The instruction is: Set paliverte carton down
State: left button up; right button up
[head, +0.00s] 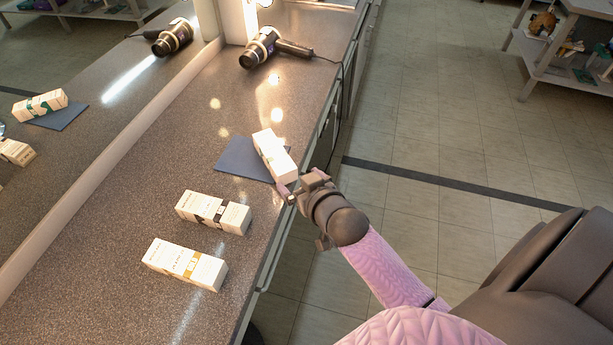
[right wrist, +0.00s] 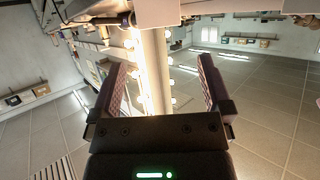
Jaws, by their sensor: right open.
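A white carton (head: 274,157) lies on its side, partly on the dark blue mat (head: 232,156) and reaching past the mat's right side near the counter's front edge. Its mirror image (head: 40,105) shows green marks, so I take it for the paliverte carton; its name is not readable. My right gripper (head: 300,185) is open at the carton's near end. In the right wrist view the fingers (right wrist: 161,62) stand wide apart with nothing between them, and a pale carton end (right wrist: 157,12) shows beyond them at the top. My left gripper is not in view.
Two more white cartons lie on the speckled counter (head: 120,215), one with black marks (head: 212,211) and one with orange marks (head: 185,263). A hair dryer (head: 265,48) lies at the back. A mirror runs along the left; the floor is open on the right.

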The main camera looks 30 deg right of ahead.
jog(key=s+a+f+n+g, duration=0.1)
jog(key=s+f+g, duration=0.2)
jog(key=s+f, duration=0.6)
jog(key=s+a+f+g, duration=0.2)
jog(key=s+f+g, duration=0.2)
jog(key=s+f, duration=0.55)
jog(key=s+f+n+g, duration=0.1)
jog(key=s+f+g, duration=0.2)
jog(key=s, duration=0.6)
jog(key=s+f+n+g, duration=0.1)
jog(key=s+f+g, duration=0.1)
jog(key=s+f, duration=0.4)
jog(key=s, duration=0.4)
jog(key=shift+a+f+g+y, duration=0.2)
jog(key=shift+f+g+y, duration=0.1)
jog(key=shift+f+g, duration=0.1)
jog(key=shift+w, duration=0.1)
